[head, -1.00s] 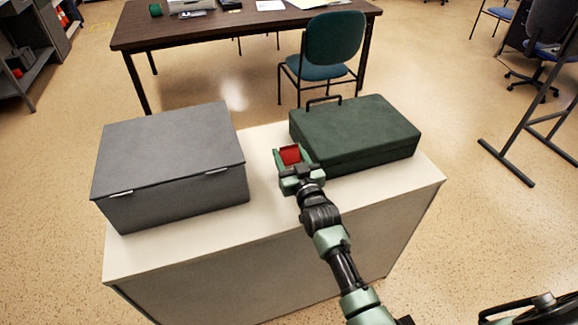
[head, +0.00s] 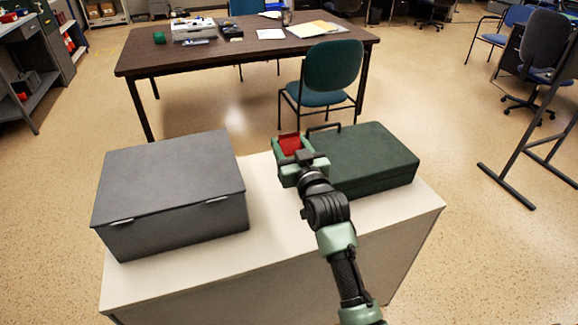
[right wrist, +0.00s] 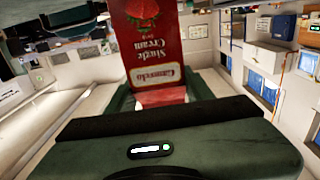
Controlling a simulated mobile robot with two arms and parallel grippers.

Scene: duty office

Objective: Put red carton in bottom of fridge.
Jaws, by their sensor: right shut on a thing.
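The red carton (head: 290,144) is held between the fingers of my right gripper (head: 291,150), above the white cabinet top between the two cases. In the right wrist view the red carton (right wrist: 152,45) shows large, with upside-down lettering that includes "Single Cream". My right gripper (right wrist: 165,98) is shut on it. Most of the carton is hidden behind the gripper in the head view. My left gripper is not in view. No fridge can be made out in these frames.
A grey box (head: 170,190) with a closed lid stands on the left of the white cabinet (head: 270,210). A dark green case (head: 365,160) lies on its right, close to my right gripper. A teal chair (head: 333,75) and a brown desk (head: 245,45) stand beyond.

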